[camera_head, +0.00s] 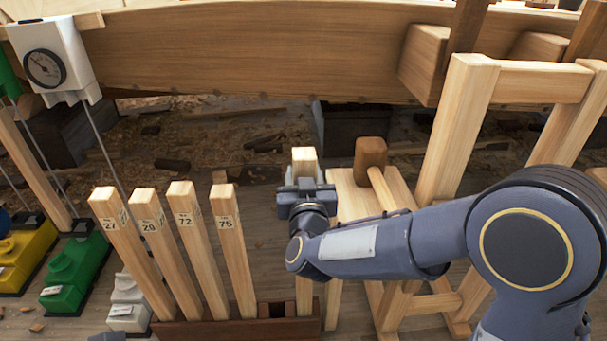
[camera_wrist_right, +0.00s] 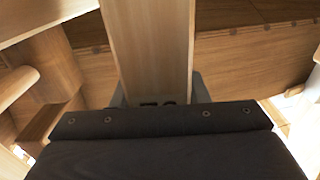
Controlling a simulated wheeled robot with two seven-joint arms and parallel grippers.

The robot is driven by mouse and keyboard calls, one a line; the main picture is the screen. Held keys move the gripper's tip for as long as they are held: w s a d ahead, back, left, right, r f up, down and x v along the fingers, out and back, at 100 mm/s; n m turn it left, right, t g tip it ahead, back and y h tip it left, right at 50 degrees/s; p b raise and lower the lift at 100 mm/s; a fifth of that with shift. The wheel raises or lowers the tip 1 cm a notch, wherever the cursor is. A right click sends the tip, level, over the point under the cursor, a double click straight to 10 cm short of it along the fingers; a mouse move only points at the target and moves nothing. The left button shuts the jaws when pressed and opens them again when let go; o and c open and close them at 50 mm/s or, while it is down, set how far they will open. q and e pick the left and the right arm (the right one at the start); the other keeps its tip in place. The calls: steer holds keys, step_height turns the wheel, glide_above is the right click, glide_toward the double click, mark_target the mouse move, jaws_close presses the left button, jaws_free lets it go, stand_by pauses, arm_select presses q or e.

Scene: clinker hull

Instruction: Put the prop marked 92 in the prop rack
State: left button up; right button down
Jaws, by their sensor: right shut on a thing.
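My right gripper (camera_head: 306,190) is shut around a pale wooden prop (camera_head: 304,158), which stands roughly upright. The held prop also fills the middle of the right wrist view (camera_wrist_right: 150,50); its number cannot be read. The dark wooden prop rack (camera_head: 235,330) lies at the bottom centre. Props marked 27 (camera_head: 122,235), 20 (camera_head: 158,235), 72 (camera_head: 194,235) and 75 (camera_head: 231,240) stand in it, leaning slightly. The held prop's lower part shows at the rack's right end, beside an open socket. I cannot tell whether its foot is inside the rack.
A wooden trestle (camera_head: 465,130) with a mallet (camera_head: 370,155) stands close on the right. The plank hull (camera_head: 250,45) crosses the back. A white gauge (camera_head: 50,62) hangs at upper left; green (camera_head: 75,275) and yellow (camera_head: 25,257) blocks sit below it.

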steer(key=shift+f+b, duration=0.4)
steer(key=shift+f, duration=3.25)
steer(key=c, duration=0.7)
jaws_free()
steer(key=shift+c, duration=0.2)
steer(key=shift+f, duration=0.15)
